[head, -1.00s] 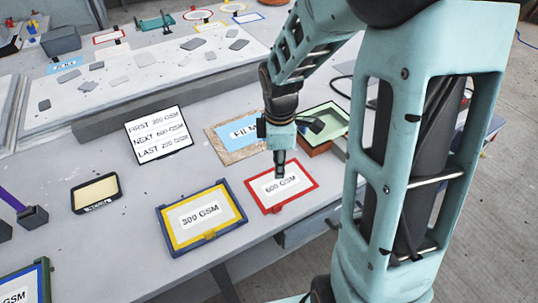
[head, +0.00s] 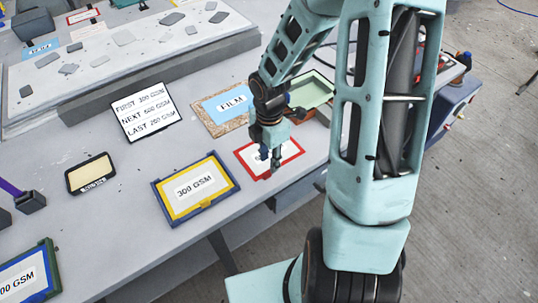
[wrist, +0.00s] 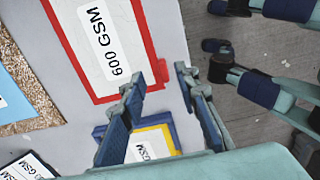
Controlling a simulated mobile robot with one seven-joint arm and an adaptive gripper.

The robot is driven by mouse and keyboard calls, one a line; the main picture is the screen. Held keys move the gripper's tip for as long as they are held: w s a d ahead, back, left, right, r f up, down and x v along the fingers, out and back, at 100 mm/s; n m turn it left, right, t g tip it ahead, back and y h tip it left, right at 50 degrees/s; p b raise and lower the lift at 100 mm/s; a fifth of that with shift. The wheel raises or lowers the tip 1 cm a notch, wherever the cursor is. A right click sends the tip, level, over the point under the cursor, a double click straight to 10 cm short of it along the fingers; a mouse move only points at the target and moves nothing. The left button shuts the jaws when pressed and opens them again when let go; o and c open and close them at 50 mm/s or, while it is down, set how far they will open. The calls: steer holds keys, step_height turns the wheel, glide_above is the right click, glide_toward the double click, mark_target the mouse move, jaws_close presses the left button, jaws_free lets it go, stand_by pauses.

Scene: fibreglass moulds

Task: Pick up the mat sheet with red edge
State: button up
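The mat sheet with red edge (head: 289,150) lies flat on the grey table, white inside a red border. In the wrist view it (wrist: 85,22) shows its "600 GSM" label and a small red tab on its edge. My gripper (head: 268,164) is above its near side and hides much of the label in the head view. In the wrist view my gripper (wrist: 158,84) is open, with its two fingers apart on either side of the red tab in the picture. Nothing is held. I cannot tell whether the fingers touch the tab.
A yellow and blue framed "300 GSM" sheet (head: 170,203) lies close on the left. The order sign (head: 145,112), the chipboard "FILM" piece (head: 204,108) and a green tray (head: 325,88) are behind. A black-framed pad (head: 90,173) lies farther left. The table edge (head: 245,222) is near.

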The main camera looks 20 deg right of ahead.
step_height(320, 180, down, 5)
steer(key=shift+s+r, duration=0.1)
jaws_close()
stand_by(0.3)
